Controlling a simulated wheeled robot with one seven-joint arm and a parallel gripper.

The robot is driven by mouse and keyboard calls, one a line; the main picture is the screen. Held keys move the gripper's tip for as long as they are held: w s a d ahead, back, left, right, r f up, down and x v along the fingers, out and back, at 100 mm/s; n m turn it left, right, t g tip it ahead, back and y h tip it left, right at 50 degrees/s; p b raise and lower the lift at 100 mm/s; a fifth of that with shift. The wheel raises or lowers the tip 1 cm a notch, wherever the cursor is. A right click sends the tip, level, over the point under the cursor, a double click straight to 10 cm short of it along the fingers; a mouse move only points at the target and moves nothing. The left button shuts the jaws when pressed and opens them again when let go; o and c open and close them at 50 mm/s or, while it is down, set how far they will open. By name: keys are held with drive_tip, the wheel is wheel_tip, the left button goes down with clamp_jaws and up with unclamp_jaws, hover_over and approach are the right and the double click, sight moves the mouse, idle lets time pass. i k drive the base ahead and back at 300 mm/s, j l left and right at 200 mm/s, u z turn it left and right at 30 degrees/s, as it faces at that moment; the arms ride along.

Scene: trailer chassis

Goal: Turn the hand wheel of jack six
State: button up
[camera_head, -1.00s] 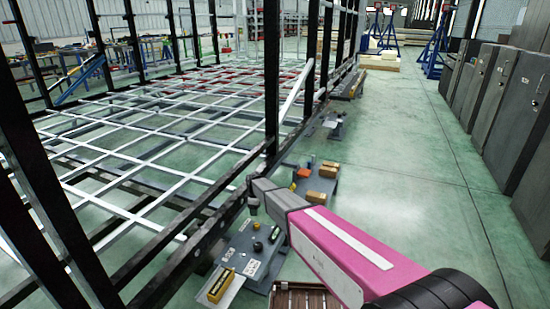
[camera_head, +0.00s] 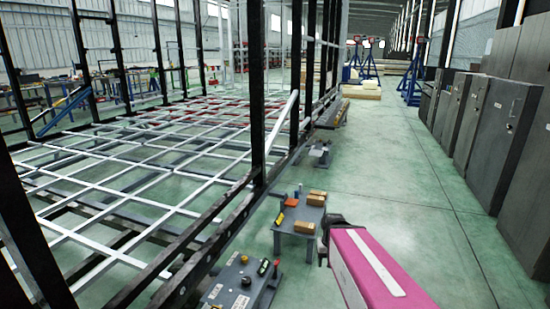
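The trailer chassis (camera_head: 222,212), a black side rail with a white lattice floor and upright black posts, fills the left of the head view. Along its near side is a grey unit (camera_head: 240,285) with a black knob and a red and yellow part on top. A smaller grey unit (camera_head: 318,152) stands farther along the rail. I cannot tell which unit is jack six, and no hand wheel is clearly made out. My pink arm comes in at the bottom right. Its dark end (camera_head: 325,240) is right of the near unit, apart from it; the fingers cannot be made out.
A low grey table (camera_head: 290,228) with brown boxes (camera_head: 316,198) stands beside the rail, just beyond my arm's end. Grey cabinets (camera_head: 505,140) line the right side. Blue stands (camera_head: 365,62) are far back. The green floor aisle (camera_head: 390,160) between is clear.

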sight(246, 281)
drive_tip(key=u, duration=1.15)
